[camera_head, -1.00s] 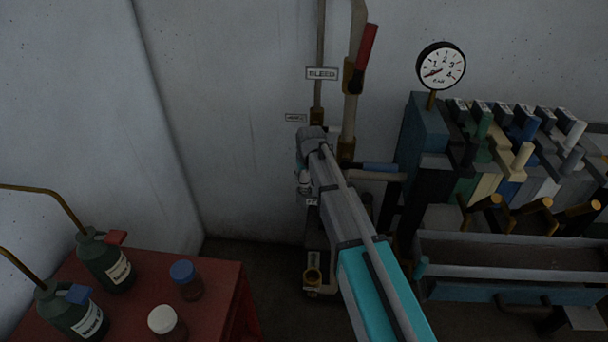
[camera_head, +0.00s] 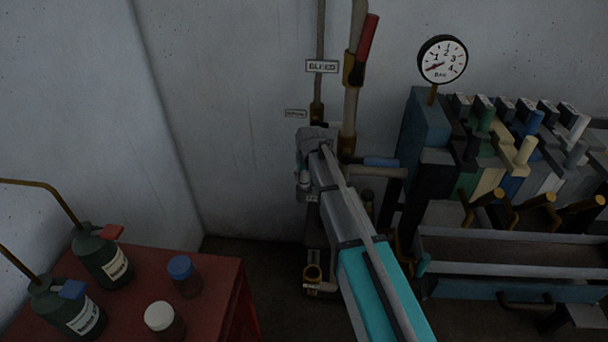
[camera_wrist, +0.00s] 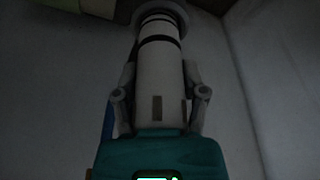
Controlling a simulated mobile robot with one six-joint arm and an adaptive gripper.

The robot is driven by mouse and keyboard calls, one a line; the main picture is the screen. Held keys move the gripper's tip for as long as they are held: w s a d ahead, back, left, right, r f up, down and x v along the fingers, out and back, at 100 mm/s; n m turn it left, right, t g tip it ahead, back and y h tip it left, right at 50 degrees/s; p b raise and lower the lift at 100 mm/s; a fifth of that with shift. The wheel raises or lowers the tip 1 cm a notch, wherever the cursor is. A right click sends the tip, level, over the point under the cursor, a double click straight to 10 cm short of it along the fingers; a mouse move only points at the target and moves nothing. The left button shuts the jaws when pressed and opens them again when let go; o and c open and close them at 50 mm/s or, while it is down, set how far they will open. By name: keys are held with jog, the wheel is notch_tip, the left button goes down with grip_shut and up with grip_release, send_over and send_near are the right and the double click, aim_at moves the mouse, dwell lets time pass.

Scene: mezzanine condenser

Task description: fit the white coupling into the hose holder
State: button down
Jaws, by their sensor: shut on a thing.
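The white coupling (camera_wrist: 160,85), a white cylinder with dark bands and a wider ring at its far end, fills the middle of the wrist view. My gripper (camera_wrist: 160,80) is shut on it, with one finger on each side. In the head view my gripper (camera_head: 303,178) is near the back wall, left of the vertical pipes. Only a small pale part of the coupling (camera_head: 304,184) seems to show there. I cannot clearly identify the hose holder; a dark fitting with a brass ring (camera_head: 312,273) stands low below my gripper. My arm hides part of that area.
A vertical pipe with a red lever (camera_head: 367,38) and a BLEED label (camera_head: 322,66) rise behind my arm. A pressure gauge (camera_head: 442,59) and several valve blocks stand right, above a trough (camera_head: 510,272). A red table (camera_head: 215,307) with bottles and jars is at lower left.

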jog(key=shift+f+b, duration=1.05)
jog(key=shift+f, duration=0.1)
jog(key=shift+c, duration=0.3)
grip_release()
jog(key=shift+r, duration=0.25)
notch_tip(320, 180, up, 11)
jog(key=p, duration=1.1)
jog(key=shift+a, duration=0.1)
dwell(0.9)
